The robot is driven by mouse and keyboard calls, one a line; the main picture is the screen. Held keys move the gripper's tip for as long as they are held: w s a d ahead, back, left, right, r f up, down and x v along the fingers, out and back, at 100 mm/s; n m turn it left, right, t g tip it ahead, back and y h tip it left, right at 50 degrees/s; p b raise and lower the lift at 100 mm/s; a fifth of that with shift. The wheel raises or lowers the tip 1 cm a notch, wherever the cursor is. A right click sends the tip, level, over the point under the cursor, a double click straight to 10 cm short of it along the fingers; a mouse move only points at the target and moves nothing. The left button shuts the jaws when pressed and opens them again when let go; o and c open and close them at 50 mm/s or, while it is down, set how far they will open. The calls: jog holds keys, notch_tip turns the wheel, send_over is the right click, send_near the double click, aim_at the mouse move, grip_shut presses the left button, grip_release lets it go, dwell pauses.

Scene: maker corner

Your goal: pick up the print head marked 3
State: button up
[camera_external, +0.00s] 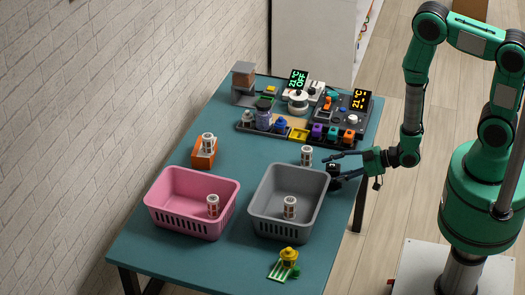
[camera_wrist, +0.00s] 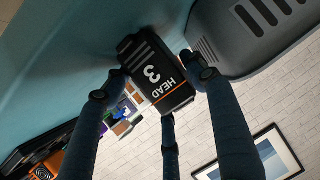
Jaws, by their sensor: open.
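The print head marked 3 (camera_wrist: 155,72) is a black block with an orange stripe and white lettering "HEAD 3" in the wrist view. It also shows as a small dark block (camera_external: 334,171) at the right edge of the teal table, right of the grey basket. My gripper (camera_external: 335,167) comes in from the right, low at the table edge. In the wrist view its dark fingers (camera_wrist: 158,88) are spread open around the head. I cannot tell whether any finger touches it. The fingers partly cover the head in the outside view.
A grey basket (camera_external: 265,205) stands close beside the head, and a pink basket (camera_external: 165,218) stands left of it. White cylinders stand in both. Another cylinder (camera_external: 306,155) stands behind the grey basket. Several devices fill the table's back. The front left is clear.

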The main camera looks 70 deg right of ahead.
jog(key=c, duration=1)
jog(key=shift+r, duration=0.15)
jog(key=shift+r+p, duration=1.2)
jog(key=shift+r, duration=3.65)
